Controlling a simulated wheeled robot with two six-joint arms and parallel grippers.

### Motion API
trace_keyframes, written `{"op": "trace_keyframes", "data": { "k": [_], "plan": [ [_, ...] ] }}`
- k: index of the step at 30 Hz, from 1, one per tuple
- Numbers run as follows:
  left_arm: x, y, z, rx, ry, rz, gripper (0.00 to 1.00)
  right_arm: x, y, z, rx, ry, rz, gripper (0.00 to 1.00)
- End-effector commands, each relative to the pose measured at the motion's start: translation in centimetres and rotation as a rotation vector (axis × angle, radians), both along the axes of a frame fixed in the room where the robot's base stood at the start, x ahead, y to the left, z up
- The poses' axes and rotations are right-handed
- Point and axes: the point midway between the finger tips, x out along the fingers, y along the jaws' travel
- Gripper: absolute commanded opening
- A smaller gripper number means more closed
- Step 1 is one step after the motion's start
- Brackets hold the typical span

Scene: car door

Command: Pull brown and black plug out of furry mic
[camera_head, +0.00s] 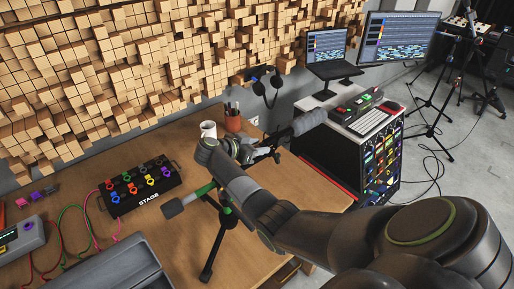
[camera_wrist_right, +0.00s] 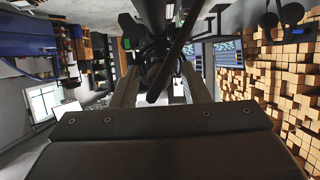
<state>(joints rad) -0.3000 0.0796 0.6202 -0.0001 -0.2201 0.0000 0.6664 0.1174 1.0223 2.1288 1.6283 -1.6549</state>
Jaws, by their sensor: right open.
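The grey, fuzzy-looking cylinder (camera_head: 308,122) past the far end of my right arm appears to be the furry mic. My right gripper (camera_head: 248,152) is beside its near end, above the wooden table; I cannot tell whether they touch. The brown and black plug cannot be made out in the head view and may be hidden by the gripper. In the right wrist view, the gripper (camera_wrist_right: 163,92) is open, its two pale fingers apart. A dark rod (camera_wrist_right: 172,60) crosses diagonally between or beyond them. My left gripper is not in view.
A black tripod stand (camera_head: 212,255) is on the table (camera_head: 160,240), partly behind my arm. A white mug (camera_head: 208,129) and a pen cup (camera_head: 232,122) stand behind the gripper. A black stage box (camera_head: 142,188) is at left. An equipment rack (camera_head: 382,160) stands right.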

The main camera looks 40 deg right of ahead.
Motion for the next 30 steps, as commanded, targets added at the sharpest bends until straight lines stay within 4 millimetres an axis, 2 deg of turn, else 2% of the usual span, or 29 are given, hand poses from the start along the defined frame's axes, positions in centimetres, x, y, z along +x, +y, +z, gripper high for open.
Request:
{"op": "trace_keyframes", "data": {
  "k": [24,26,30],
  "plan": [
    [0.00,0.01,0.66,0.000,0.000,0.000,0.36,-0.05,0.01,-0.03,0.000,0.001,-0.001,0.41],
    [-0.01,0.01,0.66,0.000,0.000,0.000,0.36,-0.05,0.00,-0.02,0.000,0.001,-0.001,0.36],
    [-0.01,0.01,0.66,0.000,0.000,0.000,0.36,-0.05,0.00,-0.02,0.000,0.001,0.000,0.18]
  ]
}}
